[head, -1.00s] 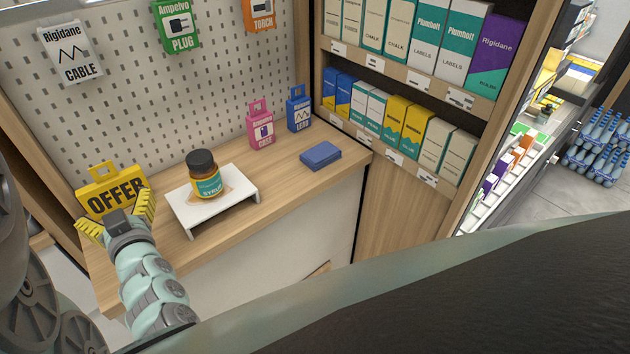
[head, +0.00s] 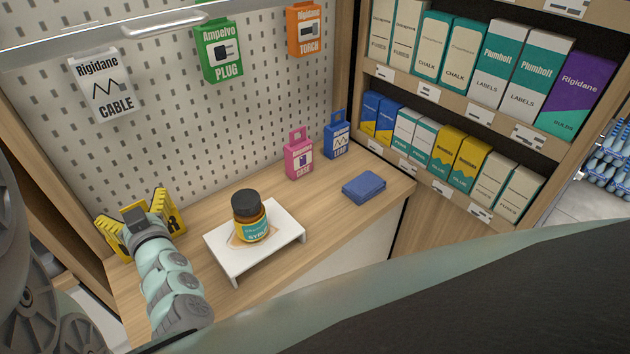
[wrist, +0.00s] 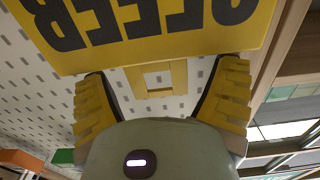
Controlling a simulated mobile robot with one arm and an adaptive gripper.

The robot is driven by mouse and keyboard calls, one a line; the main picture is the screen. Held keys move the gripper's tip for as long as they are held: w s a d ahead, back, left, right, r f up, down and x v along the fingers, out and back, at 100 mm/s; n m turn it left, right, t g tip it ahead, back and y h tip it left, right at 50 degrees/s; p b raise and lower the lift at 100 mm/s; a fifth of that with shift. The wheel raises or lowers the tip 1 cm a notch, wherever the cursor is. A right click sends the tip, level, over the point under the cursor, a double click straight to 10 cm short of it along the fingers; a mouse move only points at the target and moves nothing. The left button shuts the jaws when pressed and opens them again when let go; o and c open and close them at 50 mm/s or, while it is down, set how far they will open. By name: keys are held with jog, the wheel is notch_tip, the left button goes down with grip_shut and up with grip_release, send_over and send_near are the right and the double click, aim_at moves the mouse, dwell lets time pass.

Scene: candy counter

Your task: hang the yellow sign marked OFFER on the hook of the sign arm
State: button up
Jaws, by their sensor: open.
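The yellow OFFER sign (head: 178,222) stands at the left end of the wooden counter and is mostly hidden behind my gripper (head: 131,208) in the head view. In the wrist view the sign (wrist: 150,45) appears upside down, its hanging loop (wrist: 185,76) between the two yellow fingers. My gripper (wrist: 164,75) is open, with a gap on each side of the loop. A pale bar (head: 100,42) with a rounded end crosses the top left of the head view; I cannot make out a hook on it.
A syrup jar (head: 249,218) stands on a white riser (head: 283,230) right of my gripper. A blue box (head: 364,187), a pink case pack (head: 299,160) and a blue pack (head: 337,140) are further right. Packs hang on the pegboard (head: 165,110) behind.

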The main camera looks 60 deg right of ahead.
jog(key=shift+s+f, duration=0.2)
jog(key=shift+c, duration=0.5)
jog(key=c, duration=1.3)
jog(key=shift+o, duration=0.2)
jog(key=shift+r, duration=0.1)
